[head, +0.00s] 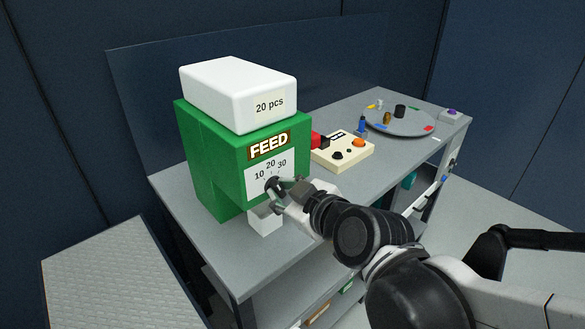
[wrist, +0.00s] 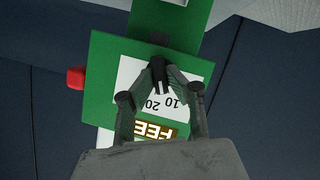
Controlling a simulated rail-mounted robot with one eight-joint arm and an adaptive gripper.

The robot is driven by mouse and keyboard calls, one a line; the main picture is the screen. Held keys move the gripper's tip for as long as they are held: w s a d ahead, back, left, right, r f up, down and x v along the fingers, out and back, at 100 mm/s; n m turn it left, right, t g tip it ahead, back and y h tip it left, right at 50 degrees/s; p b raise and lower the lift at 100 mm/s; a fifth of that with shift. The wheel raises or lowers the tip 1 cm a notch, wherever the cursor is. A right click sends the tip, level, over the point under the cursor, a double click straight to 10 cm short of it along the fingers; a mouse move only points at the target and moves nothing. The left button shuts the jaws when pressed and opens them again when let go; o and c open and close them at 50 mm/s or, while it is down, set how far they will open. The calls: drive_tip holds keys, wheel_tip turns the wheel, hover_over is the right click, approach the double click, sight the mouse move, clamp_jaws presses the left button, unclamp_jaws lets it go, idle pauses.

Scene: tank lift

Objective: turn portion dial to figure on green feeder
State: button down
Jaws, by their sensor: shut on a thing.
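The green feeder (head: 207,160) stands at the near left end of the grey bench, with a FEED label and a white dial plate (head: 256,178) marked 10, 20 and 30. A white box (head: 225,92) marked "20 pcs" sits on top of it. My gripper (head: 277,190) is shut on the dial. In the wrist view, the feeder (wrist: 105,55) appears upside down, with the dial (wrist: 158,64) between my fingertips.
A small white tray (head: 265,220) sits under the feeder's front, just below my gripper. A cream control box (head: 343,150) with knobs and a round grey turntable (head: 400,122) with small parts stand further right. The bench front between is clear.

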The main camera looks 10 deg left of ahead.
drive_tip(key=shift+w+d+m+g+y, duration=0.15)
drive_tip(key=shift+m+g+y, duration=0.6)
drive_tip(key=shift+m, duration=0.85)
drive_tip(key=shift+g, duration=0.25)
drive_tip(key=c, duration=1.7)
unclamp_jaws()
drive_tip(key=shift+v, duration=6.05)
drive_tip(key=shift+f, duration=0.1)
